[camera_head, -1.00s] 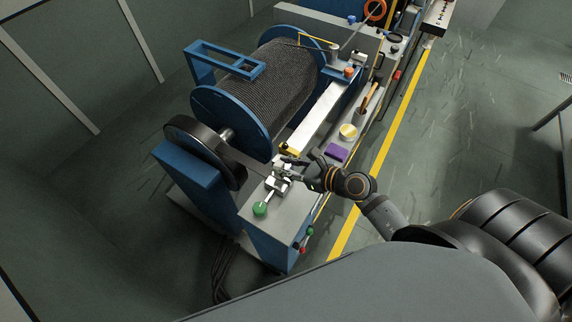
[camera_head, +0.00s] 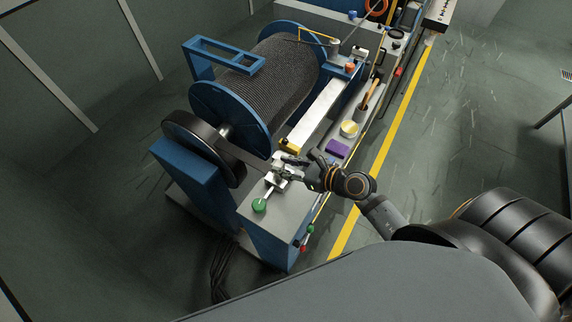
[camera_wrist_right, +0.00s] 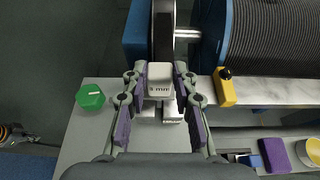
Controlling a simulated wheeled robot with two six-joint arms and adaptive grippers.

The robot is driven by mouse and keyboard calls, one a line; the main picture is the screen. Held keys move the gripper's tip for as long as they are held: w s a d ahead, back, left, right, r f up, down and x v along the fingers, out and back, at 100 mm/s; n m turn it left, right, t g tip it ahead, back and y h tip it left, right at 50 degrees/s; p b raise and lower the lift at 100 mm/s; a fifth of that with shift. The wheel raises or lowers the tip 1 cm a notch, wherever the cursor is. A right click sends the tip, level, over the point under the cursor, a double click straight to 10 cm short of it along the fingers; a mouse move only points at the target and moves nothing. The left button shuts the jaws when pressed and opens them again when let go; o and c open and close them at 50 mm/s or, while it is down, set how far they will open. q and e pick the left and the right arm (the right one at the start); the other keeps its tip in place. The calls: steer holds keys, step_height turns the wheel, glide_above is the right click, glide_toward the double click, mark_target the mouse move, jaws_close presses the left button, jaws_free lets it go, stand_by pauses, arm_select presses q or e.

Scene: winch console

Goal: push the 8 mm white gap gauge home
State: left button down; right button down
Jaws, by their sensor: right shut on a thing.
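The white gap gauge (camera_wrist_right: 160,80) is a small block with a dark "mm" label; the digit is small but looks like an 8. In the right wrist view it sits between the fingertips of my right gripper (camera_wrist_right: 161,74), which is shut on it. In the head view the right gripper (camera_head: 287,168) is at the near end of the winch console (camera_head: 285,215), beside the brake drum (camera_head: 205,148). The gauge's far end is by the dark drum rim in the wrist view; I cannot tell whether they touch.
A green knob (camera_head: 259,206) stands on the console near the gripper. A yellow block with a black knob (camera_wrist_right: 225,88) is to the right in the wrist view. A purple block (camera_head: 337,149) and a yellow round piece (camera_head: 349,129) lie farther along the console.

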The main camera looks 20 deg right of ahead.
steer(key=shift+f+b, duration=0.55)
steer(key=shift+f, duration=0.15)
steer(key=c, duration=1)
jaws_free()
steer(key=shift+v, duration=3.8)
steer(key=shift+w, duration=0.1)
